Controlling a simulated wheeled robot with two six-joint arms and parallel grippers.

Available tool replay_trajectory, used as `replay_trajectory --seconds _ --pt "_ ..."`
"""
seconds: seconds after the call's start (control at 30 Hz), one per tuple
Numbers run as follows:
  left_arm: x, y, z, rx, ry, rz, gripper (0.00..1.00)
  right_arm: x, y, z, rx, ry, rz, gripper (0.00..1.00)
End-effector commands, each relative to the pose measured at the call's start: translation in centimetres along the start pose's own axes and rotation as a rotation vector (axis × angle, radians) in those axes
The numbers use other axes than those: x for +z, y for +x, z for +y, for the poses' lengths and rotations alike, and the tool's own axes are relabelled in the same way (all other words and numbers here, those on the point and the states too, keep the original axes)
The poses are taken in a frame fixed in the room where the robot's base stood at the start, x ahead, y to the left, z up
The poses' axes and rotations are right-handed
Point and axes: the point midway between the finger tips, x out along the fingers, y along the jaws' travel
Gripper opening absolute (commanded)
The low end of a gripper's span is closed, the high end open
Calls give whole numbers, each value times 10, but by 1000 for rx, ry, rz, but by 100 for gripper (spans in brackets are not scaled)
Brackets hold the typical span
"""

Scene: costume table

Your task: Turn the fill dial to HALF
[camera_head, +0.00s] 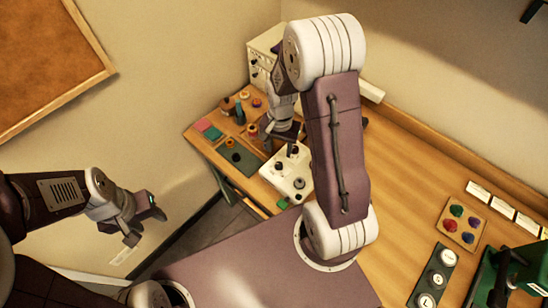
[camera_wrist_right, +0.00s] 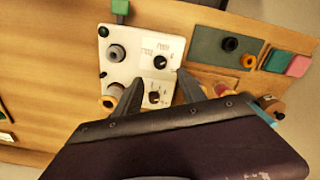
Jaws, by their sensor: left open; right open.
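A white panel (camera_head: 303,186) stands on the wooden table; it also shows in the right wrist view (camera_wrist_right: 133,40). In that view it carries a black dial (camera_wrist_right: 160,62) and a second black dial (camera_wrist_right: 154,97) nearer the gripper. Small print beside the dials is too blurred to read, so I cannot tell which is the fill dial or its setting. My right gripper (camera_wrist_right: 158,86) is open over the panel, its fingers either side of the lower dial in the picture; contact cannot be told. My left gripper (camera_head: 143,226) is open and empty, off the table's left side.
A dark green mat (camera_head: 238,158) with round pieces lies beside the panel. A white cabinet (camera_head: 262,62) stands behind. A tray of coloured pieces (camera_head: 461,223) is at right; bare wood lies between.

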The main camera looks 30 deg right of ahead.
Motion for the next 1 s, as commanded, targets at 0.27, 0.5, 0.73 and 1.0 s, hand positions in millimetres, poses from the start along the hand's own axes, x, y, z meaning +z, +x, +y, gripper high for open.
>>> replay_trajectory --seconds 0.27,0.5,0.73,1.0 --pt "0 -4 0 0 0 0 47 2 26 1 3 -1 -5 48" --pt "-1 -12 0 0 0 0 47 1 73 1 1 -1 -3 48" --pt "-1 -14 0 0 0 0 47 0 91 0 -2 -1 1 48" --pt "-1 -13 0 0 0 0 47 0 91 0 -3 -2 2 28"
